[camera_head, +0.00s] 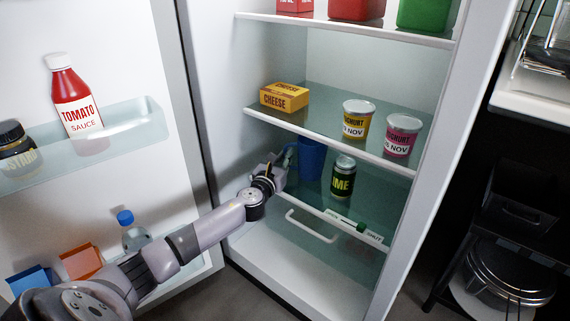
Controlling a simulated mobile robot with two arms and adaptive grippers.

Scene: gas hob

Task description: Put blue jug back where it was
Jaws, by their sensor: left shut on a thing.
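The blue jug (312,158) is inside the open fridge, at the left of the lower glass shelf, below the cheese. My left gripper (284,168) reaches in from the left and is shut at the jug's left side, where its handle would be. The fingers and the handle are hard to make out at this size. The jug looks upright. Whether its base touches the shelf is hidden by the gripper. My right gripper is not in view.
A lime can (343,178) stands just right of the jug. Cheese (284,97) and two yoghurts (358,118) are on the shelf above. A drawer with a white handle (312,226) is below. The open door (110,128) holds tomato sauce (75,97) at the left.

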